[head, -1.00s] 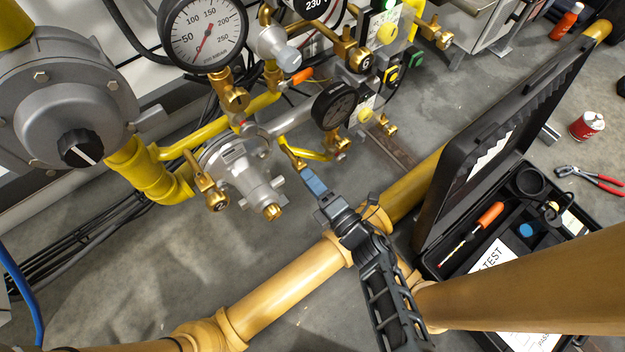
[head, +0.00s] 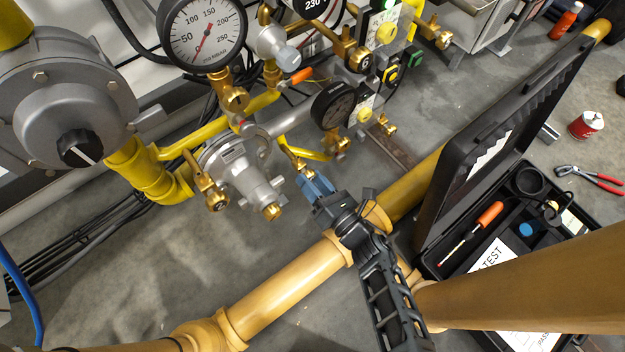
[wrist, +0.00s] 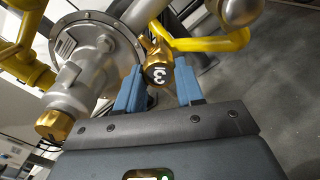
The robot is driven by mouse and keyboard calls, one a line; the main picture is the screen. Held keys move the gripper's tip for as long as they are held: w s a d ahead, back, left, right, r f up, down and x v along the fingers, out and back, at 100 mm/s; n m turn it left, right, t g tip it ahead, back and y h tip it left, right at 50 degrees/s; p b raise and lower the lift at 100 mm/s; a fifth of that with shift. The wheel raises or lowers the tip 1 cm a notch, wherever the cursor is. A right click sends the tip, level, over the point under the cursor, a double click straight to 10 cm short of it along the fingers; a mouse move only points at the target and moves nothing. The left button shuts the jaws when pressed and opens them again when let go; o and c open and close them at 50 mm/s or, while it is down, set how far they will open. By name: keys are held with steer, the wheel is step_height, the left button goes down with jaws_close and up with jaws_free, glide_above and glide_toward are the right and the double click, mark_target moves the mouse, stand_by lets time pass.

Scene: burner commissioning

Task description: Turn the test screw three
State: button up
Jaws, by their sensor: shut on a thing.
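Test screw three (wrist: 158,74) is a small brass fitting with a "3" on its end face, under the yellow pipe in the wrist view. My gripper (wrist: 160,85) has its two blue fingers on either side of the screw, shut on it. In the head view my gripper (head: 308,182) reaches up to the brass fitting at the yellow pipe's lower end. There the fingers hide most of the screw, and its number cannot be read.
A grey regulator (head: 240,175) with a brass end cap stands close left of my gripper. A dark gauge (head: 334,105) is above it. A thick yellow-brown pipe (head: 290,285) runs below my arm. An open black case (head: 440,262) with tools lies to the right.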

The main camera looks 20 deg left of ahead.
steer(key=shift+f+n, duration=0.1)
steer(key=shift+n, duration=0.4)
steer(key=o, duration=1)
steer(key=shift+o, duration=0.2)
steer(key=p+v, duration=0.2)
steer(key=v, duration=0.6)
steer(key=shift+p, duration=0.4)
